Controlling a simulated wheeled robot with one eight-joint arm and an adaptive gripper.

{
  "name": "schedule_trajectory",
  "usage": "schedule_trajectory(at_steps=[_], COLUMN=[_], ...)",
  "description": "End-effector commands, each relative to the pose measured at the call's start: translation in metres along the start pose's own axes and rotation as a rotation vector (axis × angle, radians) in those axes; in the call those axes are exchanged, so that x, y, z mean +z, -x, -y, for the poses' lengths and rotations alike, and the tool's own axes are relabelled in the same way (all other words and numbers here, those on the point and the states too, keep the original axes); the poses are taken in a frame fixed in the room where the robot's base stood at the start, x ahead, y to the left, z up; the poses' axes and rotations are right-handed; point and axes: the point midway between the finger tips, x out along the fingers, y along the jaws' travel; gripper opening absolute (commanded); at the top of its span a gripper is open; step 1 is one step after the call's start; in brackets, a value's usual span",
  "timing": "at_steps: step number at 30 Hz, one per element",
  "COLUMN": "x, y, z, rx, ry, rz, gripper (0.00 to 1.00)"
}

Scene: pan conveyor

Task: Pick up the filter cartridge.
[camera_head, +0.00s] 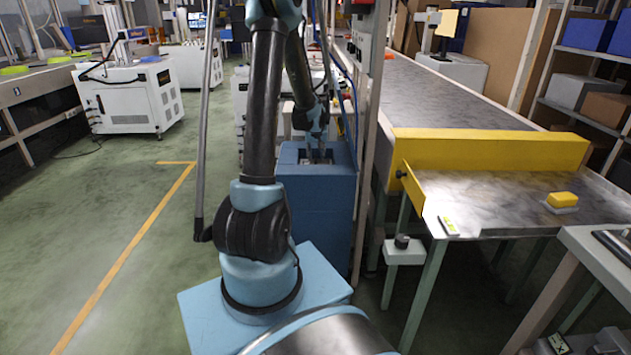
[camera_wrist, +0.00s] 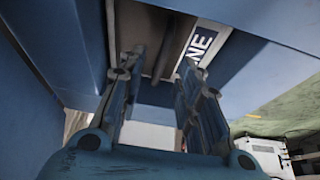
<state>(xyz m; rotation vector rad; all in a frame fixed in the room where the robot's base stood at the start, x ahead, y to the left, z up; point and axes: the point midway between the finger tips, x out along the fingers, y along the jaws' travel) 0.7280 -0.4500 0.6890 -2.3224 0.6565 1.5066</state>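My gripper (camera_head: 318,154) points down at the open top of a tall blue bin (camera_head: 318,215) in the head view. In the wrist view its two fingers (camera_wrist: 160,68) are spread apart, with no object clearly held between them. Beyond the fingertips is a white-edged piece with a dark blue label (camera_wrist: 201,43) ending in the letters "NE", beside a dark strip. It may be the filter cartridge, but I cannot tell. The inside of the bin is mostly hidden in the head view by its rim and my fingers.
An upright post (camera_head: 368,120) and cables stand close by the bin. At right is a metal table (camera_head: 500,205) with a yellow guard (camera_head: 480,148) and a yellow block (camera_head: 562,200). A small stand (camera_head: 403,256) holds a dark knob. Green floor at left is clear.

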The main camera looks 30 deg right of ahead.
Motion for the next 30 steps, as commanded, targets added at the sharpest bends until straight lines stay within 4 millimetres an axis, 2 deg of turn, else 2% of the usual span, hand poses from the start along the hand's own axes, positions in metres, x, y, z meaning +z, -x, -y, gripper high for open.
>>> schedule_trajectory(at_steps=[6,16,17,21,30], x=[0.000,0.000,0.000,0.000,0.000], y=[-0.019,-0.023,-0.023,-0.023,-0.022], z=[0.000,0.000,0.000,0.000,0.000], rx=[0.000,0.000,0.000,0.000,0.000], ry=[0.000,0.000,0.000,0.000,0.000], rz=[0.000,0.000,0.000,0.000,-0.001], gripper=[0.32,0.32,0.30,0.00,0.00])
